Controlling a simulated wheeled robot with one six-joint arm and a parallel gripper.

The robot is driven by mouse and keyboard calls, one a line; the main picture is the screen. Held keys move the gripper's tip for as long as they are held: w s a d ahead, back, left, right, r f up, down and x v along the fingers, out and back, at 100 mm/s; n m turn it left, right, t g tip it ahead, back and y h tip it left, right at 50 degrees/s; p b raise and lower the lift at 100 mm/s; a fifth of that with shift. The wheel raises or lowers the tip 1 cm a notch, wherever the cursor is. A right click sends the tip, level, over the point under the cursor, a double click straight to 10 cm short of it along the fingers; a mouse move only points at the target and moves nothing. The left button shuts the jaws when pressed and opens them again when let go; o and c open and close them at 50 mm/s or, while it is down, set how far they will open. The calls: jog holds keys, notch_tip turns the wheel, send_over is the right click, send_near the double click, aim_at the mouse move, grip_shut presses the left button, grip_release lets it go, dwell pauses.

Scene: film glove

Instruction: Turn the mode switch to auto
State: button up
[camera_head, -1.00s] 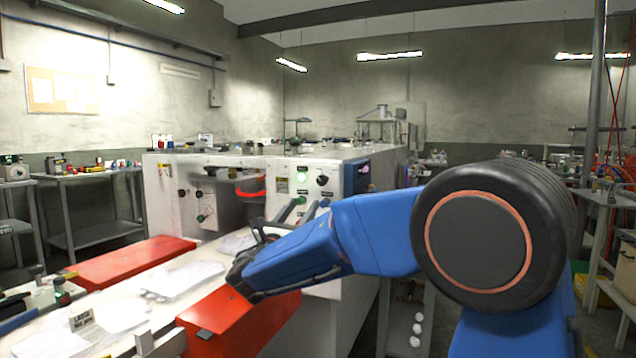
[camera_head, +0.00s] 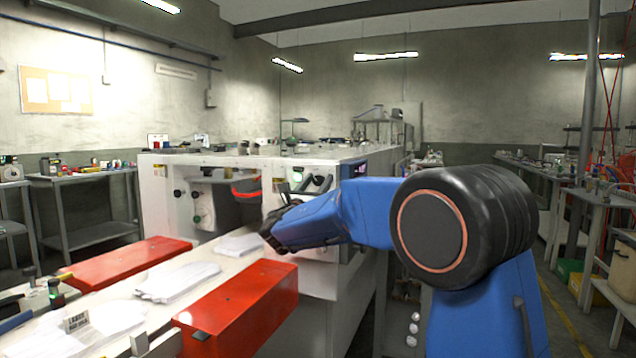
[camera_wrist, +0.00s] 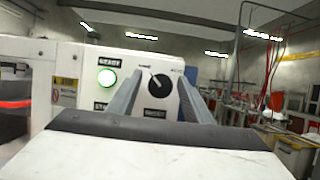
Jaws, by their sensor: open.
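The mode switch (camera_wrist: 159,84) is a round black knob with a light pointer on the white machine panel. In the wrist view its pointer tilts up and to the left; the small labels above it are too blurred to read surely. My gripper (camera_wrist: 187,68) is open, with its two grey fingers apart. In the head view my gripper (camera_head: 278,232) is in front of the panel, and the knob shows small above the arm (camera_head: 318,180).
A lit green button (camera_wrist: 107,78) sits left of the knob under a START label. The white machine (camera_head: 330,258) has a red curved part (camera_head: 246,190) in its opening. Red boxes (camera_head: 240,312) and white gloves (camera_head: 178,281) lie along the bench in front.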

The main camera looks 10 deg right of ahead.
jog(key=shift+w, duration=0.1)
jog(key=shift+c, duration=0.7)
jog(key=c, duration=0.9)
jog(key=shift+m+g+h, duration=0.3)
jog(key=shift+m, duration=0.3)
jog(key=m, duration=0.2)
jog(key=m+g+h, duration=0.1)
jog(key=m, duration=0.1)
jog(key=shift+g+h, duration=0.3)
jog(key=m+g, duration=0.1)
jog(key=m, duration=0.3)
jog(key=m+g+h, duration=0.1)
jog(key=m+g, duration=0.1)
jog(key=m, duration=0.1)
jog(key=shift+m, duration=0.4)
jog(key=m+g, duration=0.2)
jog(key=m, duration=0.3)
jog(key=m+g+y, duration=0.1)
jog(key=m, duration=0.3)
jog(key=shift+g, duration=0.4)
jog(key=shift+m, duration=0.3)
